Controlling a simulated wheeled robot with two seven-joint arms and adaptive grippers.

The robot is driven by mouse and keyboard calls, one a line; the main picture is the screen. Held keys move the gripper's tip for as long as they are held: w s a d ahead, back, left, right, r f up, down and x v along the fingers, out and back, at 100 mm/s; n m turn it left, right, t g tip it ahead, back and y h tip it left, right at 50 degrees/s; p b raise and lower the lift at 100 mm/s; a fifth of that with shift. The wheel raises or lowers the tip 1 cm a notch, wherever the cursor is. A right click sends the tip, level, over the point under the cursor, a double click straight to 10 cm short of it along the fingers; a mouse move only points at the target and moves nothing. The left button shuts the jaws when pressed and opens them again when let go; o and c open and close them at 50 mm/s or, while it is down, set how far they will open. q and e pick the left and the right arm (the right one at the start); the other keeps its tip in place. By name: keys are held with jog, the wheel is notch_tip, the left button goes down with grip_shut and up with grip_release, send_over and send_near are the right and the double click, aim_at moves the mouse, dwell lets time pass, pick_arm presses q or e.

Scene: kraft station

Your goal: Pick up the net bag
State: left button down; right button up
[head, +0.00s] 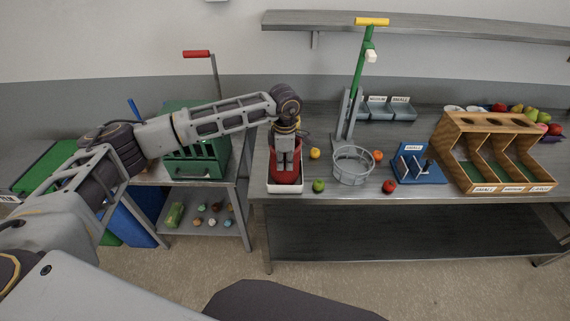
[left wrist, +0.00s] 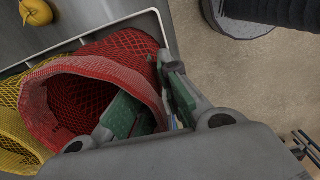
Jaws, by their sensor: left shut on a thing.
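A red net bag (left wrist: 135,50) lies in a shallow white tray (head: 285,188), with its round mouth open in the left wrist view. My left gripper (head: 285,172) points down over the tray at the left end of the steel table. In the left wrist view my left gripper (left wrist: 155,108) has one finger inside the mouth and the other outside, shut on the rim of the red bag. A yellow net bag (left wrist: 14,118) lies beside the red one. In the head view the gripper hides part of the red bag (head: 272,157). My right gripper is not in view.
A wire basket (head: 353,166), a green apple (head: 319,186) and a yellow fruit (head: 315,153) stand right of the tray. A blue gauge (head: 418,165) and a wooden sorter (head: 490,150) stand farther right. A green crate (head: 195,160) sits on the left stand.

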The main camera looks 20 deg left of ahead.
pick_arm(q)
jog(key=shift+r, duration=0.15)
notch_tip(320, 180, up, 8)
jog(key=shift+b, duration=1.1)
jog(key=shift+r, duration=0.85)
jog(key=shift+w+d+b, duration=0.1)
jog(key=shift+b, duration=0.25)
